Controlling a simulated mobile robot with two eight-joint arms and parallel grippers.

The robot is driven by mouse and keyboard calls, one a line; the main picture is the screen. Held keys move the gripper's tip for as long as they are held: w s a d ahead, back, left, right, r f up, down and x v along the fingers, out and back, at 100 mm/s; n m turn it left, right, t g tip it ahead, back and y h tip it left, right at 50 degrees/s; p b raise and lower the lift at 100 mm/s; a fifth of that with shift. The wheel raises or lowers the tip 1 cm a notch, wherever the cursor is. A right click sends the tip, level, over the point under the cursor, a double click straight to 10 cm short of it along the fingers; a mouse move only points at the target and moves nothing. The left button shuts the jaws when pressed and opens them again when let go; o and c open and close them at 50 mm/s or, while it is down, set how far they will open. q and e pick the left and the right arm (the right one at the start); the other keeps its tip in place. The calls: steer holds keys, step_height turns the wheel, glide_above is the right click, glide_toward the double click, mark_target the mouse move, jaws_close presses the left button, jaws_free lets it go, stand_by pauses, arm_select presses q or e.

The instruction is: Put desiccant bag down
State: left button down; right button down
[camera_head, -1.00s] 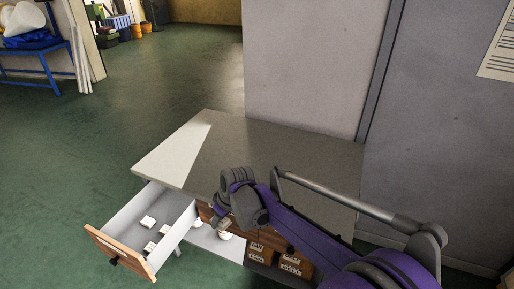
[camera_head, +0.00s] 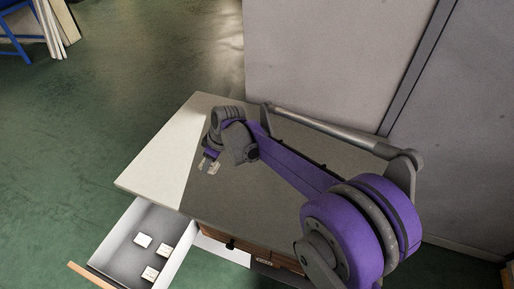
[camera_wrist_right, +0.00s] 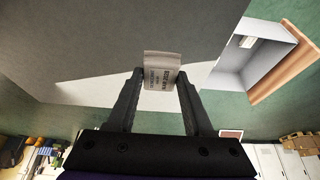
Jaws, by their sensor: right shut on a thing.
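My right gripper (camera_head: 209,160) is over the tabletop and shut on a small pale desiccant bag (camera_head: 208,167). In the right wrist view the bag (camera_wrist_right: 162,70) sits between the two fingertips (camera_wrist_right: 160,78), with dark printed text on its face. The bag is above the grey tabletop (camera_head: 290,200), near the line between its light left strip and its shaded part. I cannot tell whether the bag touches the top. My left gripper is not in view.
An open drawer (camera_head: 112,252) juts out at the lower left, with three small white bags (camera_head: 150,274) inside. It also shows in the wrist view (camera_wrist_right: 285,70). A grey wall (camera_head: 310,60) stands behind the table. The light left part of the tabletop is clear.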

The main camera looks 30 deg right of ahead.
steer(key=shift+w+f, duration=0.1)
steer(key=shift+f, duration=0.15)
glide_above(211, 184)
steer(key=s, duration=0.2)
steer(key=f, duration=0.3)
steer(key=d+f, duration=0.1)
steer(key=f, duration=0.1)
steer(key=shift+w, duration=0.25)
steer(key=shift+w+f+b, duration=0.1)
steer(key=shift+f+b, duration=0.2)
steer(key=shift+f, duration=1.8)
steer(key=shift+f, duration=0.1)
steer(key=shift+f, duration=0.15)
steer(key=shift+c, duration=1.5)
jaws_free()
